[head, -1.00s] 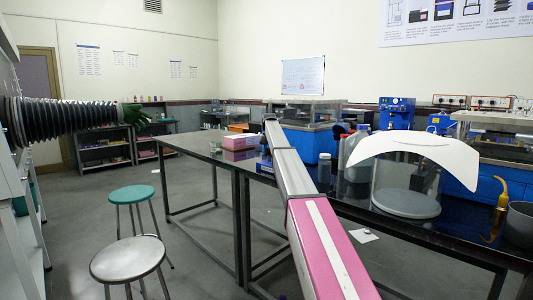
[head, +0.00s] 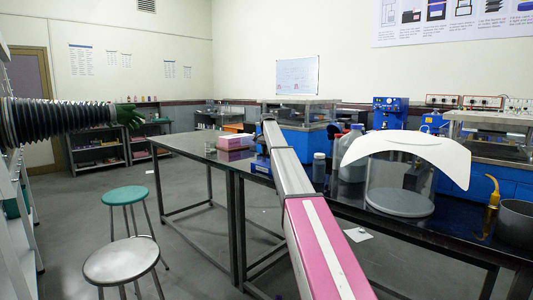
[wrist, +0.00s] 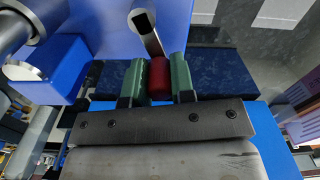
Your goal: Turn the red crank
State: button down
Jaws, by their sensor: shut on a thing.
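In the wrist view the red crank's handle (wrist: 160,82) is a short red cylinder at the end of a grey metal crank arm (wrist: 148,34). The crank arm runs up to the face of a blue machine (wrist: 92,28). My gripper (wrist: 160,72) has green finger pads, one on each side of the red handle, and is shut on it. In the head view my arm stretches away over the bench, and the crank and gripper cannot be made out there.
A green stool (head: 125,196) and a grey stool (head: 121,262) stand on the floor at left, with open floor between.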

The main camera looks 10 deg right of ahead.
jog(key=c, duration=1)
grip_release()
jog(key=shift+o, duration=0.2)
jog(key=shift+r, duration=0.1)
notch_tip(320, 180, up, 10)
jog(key=shift+r, duration=0.3)
jog(key=shift+s, duration=0.1)
